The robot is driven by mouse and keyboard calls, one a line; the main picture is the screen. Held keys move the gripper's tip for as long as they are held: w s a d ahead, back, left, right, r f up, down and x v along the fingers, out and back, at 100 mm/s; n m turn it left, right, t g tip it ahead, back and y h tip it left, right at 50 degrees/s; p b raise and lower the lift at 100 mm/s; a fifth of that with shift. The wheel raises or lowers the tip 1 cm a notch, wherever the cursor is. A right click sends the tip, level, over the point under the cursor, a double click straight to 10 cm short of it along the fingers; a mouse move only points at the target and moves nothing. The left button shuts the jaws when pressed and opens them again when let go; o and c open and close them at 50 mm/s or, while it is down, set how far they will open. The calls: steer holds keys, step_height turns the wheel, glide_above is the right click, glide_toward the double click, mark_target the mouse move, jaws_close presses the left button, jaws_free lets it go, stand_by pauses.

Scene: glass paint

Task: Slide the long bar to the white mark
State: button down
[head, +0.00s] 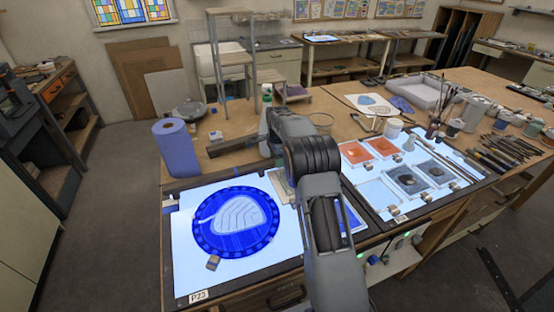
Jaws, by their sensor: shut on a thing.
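The long bar (234,146) is brown and dark-edged. I cannot make out the white mark for certain.
The lit left panel (183,262) holds a round blue painted glass (203,246) with a pale leaf shape. A blue paper roll (176,148) stands at the left edge. Glass samples (383,147), jars (392,128) and brushes (512,146) crowd the right side.

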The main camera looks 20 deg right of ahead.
steer(key=c, duration=0.6)
jaws_free()
steer(key=shift+r, duration=0.15)
step_height(320, 180, up, 14)
steer(key=shift+f, duration=0.2)
